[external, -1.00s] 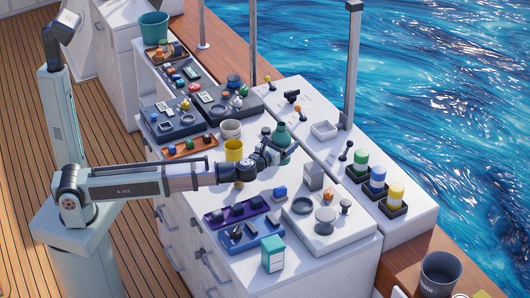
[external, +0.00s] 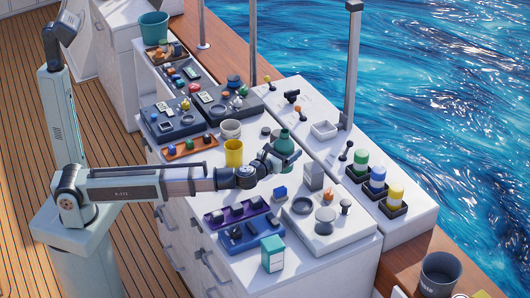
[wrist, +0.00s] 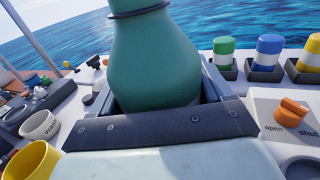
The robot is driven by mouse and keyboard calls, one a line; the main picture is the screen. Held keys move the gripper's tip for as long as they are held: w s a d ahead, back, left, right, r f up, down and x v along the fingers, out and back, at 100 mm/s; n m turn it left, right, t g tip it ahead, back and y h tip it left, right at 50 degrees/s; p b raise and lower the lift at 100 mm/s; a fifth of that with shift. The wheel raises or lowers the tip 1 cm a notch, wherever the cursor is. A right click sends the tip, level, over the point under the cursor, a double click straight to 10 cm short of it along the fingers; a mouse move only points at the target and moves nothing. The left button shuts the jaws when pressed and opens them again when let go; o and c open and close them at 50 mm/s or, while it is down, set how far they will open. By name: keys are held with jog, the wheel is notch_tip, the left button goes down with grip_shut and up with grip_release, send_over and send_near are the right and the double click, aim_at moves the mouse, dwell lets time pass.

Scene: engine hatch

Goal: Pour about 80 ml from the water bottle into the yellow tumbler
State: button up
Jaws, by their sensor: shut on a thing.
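The water bottle (external: 284,150) is teal-green with a narrow neck and a rounded body. It stands close to upright in my gripper (external: 283,160), whose fingers are shut around its lower body. In the wrist view, the bottle (wrist: 154,55) fills the middle between the jaws (wrist: 160,95); its top is cut off and its base is hidden by the gripper. The yellow tumbler (external: 234,152) stands upright on the white counter, left of the bottle and just behind my wrist. It also shows at the lower left of the wrist view (wrist: 32,162). The water level cannot be seen.
A white mug (external: 230,130) stands just behind the tumbler. Green, blue and yellow-capped containers (external: 378,177) line the right edge. Trays of small parts (external: 190,147) crowd the left.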

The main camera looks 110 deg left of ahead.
jog(key=s+n+g, duration=0.9)
jog(key=s+g, duration=0.5)
jog(key=s, duration=0.2)
jog(key=shift+d+n+g, duration=0.3)
jog(key=shift+d+n, duration=0.1)
jog(key=shift+d, duration=0.05)
jog(key=shift+f, duration=0.2)
jog(key=shift+w+d+f+n+t+h, duration=0.1)
jog(key=shift+f+n+t+h, duration=0.4)
jog(key=shift+t+h, duration=1.15)
jog(key=shift+w+d+f+n+t+h, duration=0.1)
jog(key=shift+f+n+t+h, duration=0.55)
jog(key=shift+h, duration=1.85)
jog(key=shift+w+d+f+n+t+h, duration=0.1)
jog(key=shift+f+n+t+h, duration=0.3)
jog(key=shift+t+h, duration=1.4)
jog(key=shift+a+r+h, duration=0.1)
jog(key=shift+h, duration=0.35)
